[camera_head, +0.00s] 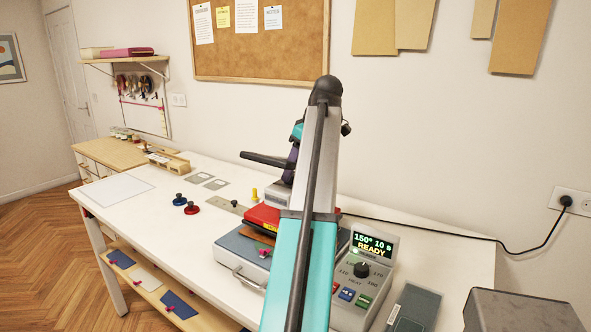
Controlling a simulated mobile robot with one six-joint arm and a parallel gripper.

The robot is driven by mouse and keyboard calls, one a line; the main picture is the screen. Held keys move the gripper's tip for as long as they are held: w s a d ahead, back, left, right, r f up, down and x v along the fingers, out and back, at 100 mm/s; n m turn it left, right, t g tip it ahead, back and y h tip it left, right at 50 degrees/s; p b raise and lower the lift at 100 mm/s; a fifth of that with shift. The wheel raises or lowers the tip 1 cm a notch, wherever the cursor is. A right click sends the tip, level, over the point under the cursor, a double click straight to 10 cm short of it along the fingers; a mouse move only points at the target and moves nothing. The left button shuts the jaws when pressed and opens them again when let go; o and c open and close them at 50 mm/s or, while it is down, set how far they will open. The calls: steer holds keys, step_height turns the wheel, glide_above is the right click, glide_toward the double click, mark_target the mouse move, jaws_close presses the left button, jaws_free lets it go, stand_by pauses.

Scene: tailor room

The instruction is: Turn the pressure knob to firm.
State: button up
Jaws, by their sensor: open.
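The heat press stands in the middle of the table, with a red upper part (264,217) and a grey base (238,250). My arm crosses in front of it and hides much of it. I cannot make out a knob marked for pressure. A grey control box (348,297) to the right has a black dial (362,270) labelled HEAT, and its display (372,245) reads 150°, 10 s, READY. My gripper's fingers are not visible; my wrist parts show only partly behind my arm, above the press. A dark horizontal bar (264,159) shows there, its identity unclear.
A dark slab (414,307) and a grey box (522,313) are at the right. A red-based knobbed piece (192,208) and a dark one (180,199) stand left of the press. The table's left (150,205) has free room. A black cable runs behind.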

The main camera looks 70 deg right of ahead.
steer(key=shift+w+f, duration=0.2)
steer(key=shift+f, duration=0.25)
steer(key=c, duration=0.9)
steer(key=shift+s+d+r, duration=0.1)
steer(key=shift+d, duration=0.4)
steer(key=shift+c, duration=0.7)
steer(key=shift+a, duration=0.4)
